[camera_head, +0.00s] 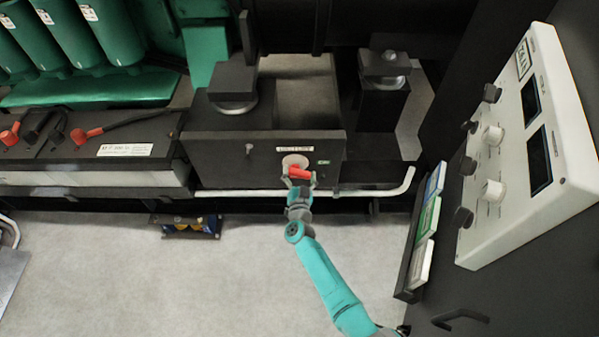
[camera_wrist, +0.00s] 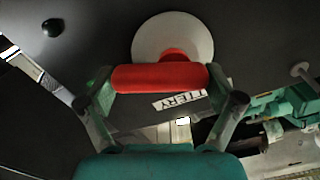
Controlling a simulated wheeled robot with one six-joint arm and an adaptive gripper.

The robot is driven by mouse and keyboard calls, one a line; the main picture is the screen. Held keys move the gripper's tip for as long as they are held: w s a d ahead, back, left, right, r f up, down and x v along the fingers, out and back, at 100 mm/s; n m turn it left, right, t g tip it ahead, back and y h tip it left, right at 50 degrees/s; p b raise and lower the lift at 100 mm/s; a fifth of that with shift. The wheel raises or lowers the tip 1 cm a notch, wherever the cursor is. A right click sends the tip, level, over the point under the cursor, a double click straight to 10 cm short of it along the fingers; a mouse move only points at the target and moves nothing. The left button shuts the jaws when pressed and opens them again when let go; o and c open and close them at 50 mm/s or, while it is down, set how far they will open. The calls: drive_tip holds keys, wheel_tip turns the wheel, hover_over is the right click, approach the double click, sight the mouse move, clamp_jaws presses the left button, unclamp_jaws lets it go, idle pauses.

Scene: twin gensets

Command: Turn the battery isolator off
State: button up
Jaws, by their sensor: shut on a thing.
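The battery isolator has a red handle (camera_head: 300,173) on a round pale base (camera_head: 293,160), mounted on the front of a dark box. A label plate (camera_head: 294,148) sits just above it. In the wrist view the red handle (camera_wrist: 160,77) lies roughly level across the picture, with the pale disc (camera_wrist: 172,38) behind it. My gripper (camera_head: 298,182) reaches the handle from the front. In the wrist view my gripper (camera_wrist: 160,84) has one finger at each end of the handle and is shut on it. Part of the label (camera_wrist: 180,99) shows below the handle.
A pale rail (camera_head: 240,193) runs along below the box. A white control panel (camera_head: 530,140) with knobs stands at the right. Batteries with red terminal caps (camera_head: 80,135) sit at the left. A small dark object (camera_head: 186,225) lies on the floor. The floor (camera_head: 200,290) is otherwise open.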

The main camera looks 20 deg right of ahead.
drive_tip(key=m, duration=0.6)
drive_tip(key=shift+a+f+m, duration=0.1)
drive_tip(key=shift+f+m, duration=0.2)
drive_tip(key=shift+f, duration=0.05)
drive_tip(key=m, duration=0.6)
drive_tip(key=shift+w+a+f+m, duration=0.1)
drive_tip(key=shift+a+f+m, duration=0.2)
drive_tip(key=shift+f, duration=0.05)
drive_tip(key=o, duration=0.8)
drive_tip(key=v, duration=1.2)
